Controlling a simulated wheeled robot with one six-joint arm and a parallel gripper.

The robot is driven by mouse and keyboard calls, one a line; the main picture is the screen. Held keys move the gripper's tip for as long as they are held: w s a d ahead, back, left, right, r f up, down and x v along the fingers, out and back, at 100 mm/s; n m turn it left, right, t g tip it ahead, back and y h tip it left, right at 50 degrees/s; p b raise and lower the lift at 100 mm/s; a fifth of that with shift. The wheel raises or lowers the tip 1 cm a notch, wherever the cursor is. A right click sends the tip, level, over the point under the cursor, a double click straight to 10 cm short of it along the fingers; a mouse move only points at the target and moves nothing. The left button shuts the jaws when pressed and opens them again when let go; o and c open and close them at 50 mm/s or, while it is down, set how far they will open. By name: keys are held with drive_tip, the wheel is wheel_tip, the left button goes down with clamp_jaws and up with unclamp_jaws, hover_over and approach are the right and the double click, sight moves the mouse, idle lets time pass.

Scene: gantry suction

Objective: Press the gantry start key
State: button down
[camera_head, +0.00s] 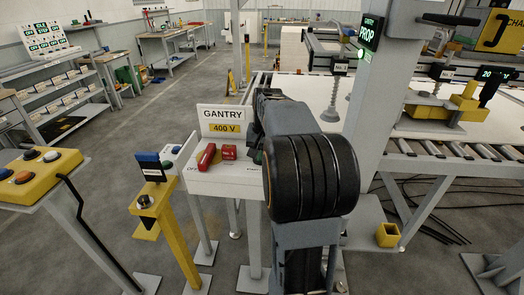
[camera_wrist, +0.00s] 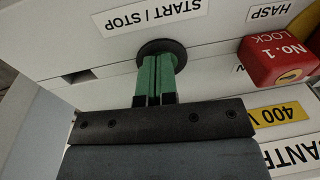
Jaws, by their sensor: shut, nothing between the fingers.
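The gantry switch panel (camera_head: 223,180) stands ahead, under a sign reading GANTRY 400 V (camera_head: 222,120). In the wrist view, which is upside down, a dark round key (camera_wrist: 174,46) sits beside the START / STOP label (camera_wrist: 152,17). My gripper (camera_wrist: 160,62) is shut and empty, its green fingertips in front of the key and covering much of it. I cannot tell whether they touch it or whether it is pushed in. In the head view my arm hides the key.
A red No. 1 lock (camera_wrist: 278,60) is close beside the key; it also shows in the head view (camera_head: 228,152), next to a red handle (camera_head: 206,157). A yellow button box (camera_head: 38,175) and a yellow post (camera_head: 172,225) stand left. The roller conveyor (camera_head: 460,152) lies right.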

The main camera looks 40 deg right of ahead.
wheel_tip(320, 180, up, 14)
drive_tip(key=s+p, duration=0.1)
drive_tip(key=p, duration=0.3)
drive_tip(key=shift+d, duration=0.2)
drive_tip(key=shift+s, duration=0.1)
idle(1.3)
drive_tip(key=a+f, duration=0.1)
drive_tip(key=f, duration=0.1)
drive_tip(key=s+a+f+n, duration=0.1)
drive_tip(key=a+f, duration=0.1)
drive_tip(key=f, duration=0.1)
drive_tip(key=a+f+n, duration=0.1)
drive_tip(key=f, duration=0.1)
drive_tip(key=shift+s+a+f+t+h, duration=0.15)
drive_tip(key=shift+f+t+h, duration=0.15)
drive_tip(key=shift+f+t, duration=0.1)
drive_tip(key=s+a+f+n, duration=0.3)
drive_tip(key=s+a, duration=0.2)
drive_tip(key=a, duration=0.3)
drive_tip(key=s+a+f+n+t, duration=0.1)
drive_tip(key=s+a+f+n, duration=0.2)
drive_tip(key=a, duration=0.6)
drive_tip(key=shift+s+f+n+t, duration=0.3)
drive_tip(key=shift+s+n, duration=0.1)
drive_tip(key=shift+s, duration=0.5)
